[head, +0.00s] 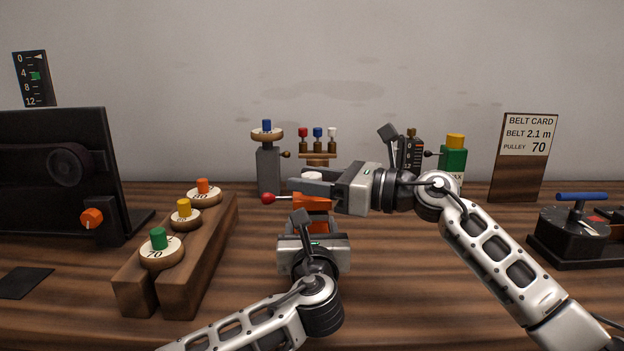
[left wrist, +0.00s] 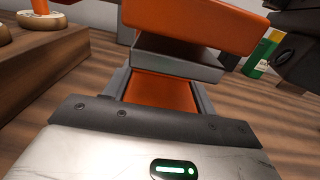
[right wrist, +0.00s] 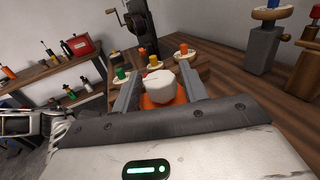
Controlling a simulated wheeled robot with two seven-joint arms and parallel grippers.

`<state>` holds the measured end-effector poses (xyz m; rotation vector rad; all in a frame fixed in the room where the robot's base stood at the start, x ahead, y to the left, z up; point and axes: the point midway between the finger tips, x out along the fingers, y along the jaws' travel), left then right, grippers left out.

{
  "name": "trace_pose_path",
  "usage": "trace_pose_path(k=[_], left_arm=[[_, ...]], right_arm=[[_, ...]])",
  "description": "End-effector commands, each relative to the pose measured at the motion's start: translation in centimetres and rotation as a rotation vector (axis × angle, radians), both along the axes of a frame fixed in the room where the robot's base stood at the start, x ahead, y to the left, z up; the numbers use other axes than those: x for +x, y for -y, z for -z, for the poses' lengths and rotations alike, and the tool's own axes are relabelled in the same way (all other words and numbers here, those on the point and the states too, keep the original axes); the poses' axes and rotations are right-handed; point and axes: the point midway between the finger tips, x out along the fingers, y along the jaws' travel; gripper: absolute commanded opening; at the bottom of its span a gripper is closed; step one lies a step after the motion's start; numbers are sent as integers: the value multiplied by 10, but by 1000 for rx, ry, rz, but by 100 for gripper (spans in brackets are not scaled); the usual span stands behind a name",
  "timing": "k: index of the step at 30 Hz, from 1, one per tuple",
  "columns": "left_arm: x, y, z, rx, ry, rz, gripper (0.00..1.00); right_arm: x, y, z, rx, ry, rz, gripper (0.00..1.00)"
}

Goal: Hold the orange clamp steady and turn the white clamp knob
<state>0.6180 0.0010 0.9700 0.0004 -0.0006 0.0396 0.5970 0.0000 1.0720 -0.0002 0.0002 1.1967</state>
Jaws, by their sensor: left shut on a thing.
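The orange clamp (head: 314,201) stands near the middle of the table, and its orange body also fills the top of the left wrist view (left wrist: 195,22). My left gripper (head: 312,229) is shut on its lower orange part from the front. The white knob (head: 312,176) sits on top of the clamp and is partly hidden by a finger of my right gripper (head: 308,187). In the right wrist view the white knob (right wrist: 158,84) lies between the two open fingers, with a narrow gap on each side. The fingers are around it, not closed on it.
A wooden block (head: 208,245) with several coloured-peg pulleys stands to the left, beside a dark belt machine (head: 55,165). A grey post (head: 268,170) with a pulley stands behind. A belt card (head: 523,158) and a blue-handled device (head: 575,225) are at the right.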

Motion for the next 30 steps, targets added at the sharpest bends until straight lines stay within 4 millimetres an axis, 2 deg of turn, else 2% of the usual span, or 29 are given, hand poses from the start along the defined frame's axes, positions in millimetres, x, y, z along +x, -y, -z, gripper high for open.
trace_pose_path(k=[1,3,4,11,21,30], left_arm=[[0,-1,2,1,-4,-2,11],[0,-1,2,1,-4,-2,11],[0,-1,2,1,-4,-2,11],[0,-1,2,1,-4,-2,11],[0,-1,2,1,-4,-2,11],[0,-1,2,1,-3,-1,11]], right_arm=[[0,0,0,0,0,0,28],[0,0,0,0,0,0,9],[0,0,0,0,0,0,7],[1,0,0,-1,-6,-44,7],[2,0,-1,1,-4,-318,7],[0,0,-1,1,1,-426,7]])
